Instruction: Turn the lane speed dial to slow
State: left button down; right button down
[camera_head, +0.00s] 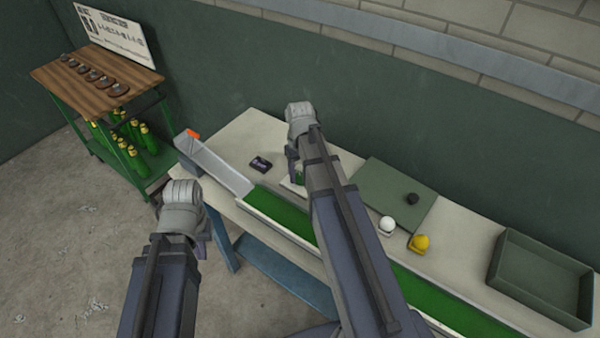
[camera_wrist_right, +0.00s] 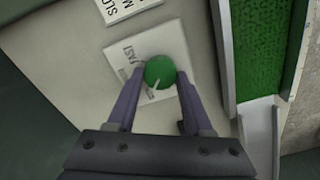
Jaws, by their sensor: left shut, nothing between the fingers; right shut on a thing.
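In the right wrist view the pointer points down and slightly left, towards small lettering that I cannot read. My right gripper (camera_wrist_right: 159,76) has its two fingers on either side of the knob and is shut on it. In the head view my right gripper (camera_head: 293,168) is down at the dial, mostly behind my arm. My left gripper (camera_head: 204,248) is shut and empty, in front of the bench.
A green turf lane (camera_head: 275,215) runs along the bench's front, with a grey chute (camera_head: 215,166) at its left end.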

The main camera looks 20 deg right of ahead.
aim_at(300, 176)
dwell(0.4)
jog(key=shift+c, duration=1.5)
grip_release()
jog(key=shift+r, duration=0.15)
notch_tip(300, 176, up, 8)
jog(key=p, duration=0.8)
jog(key=shift+f, duration=0.2)
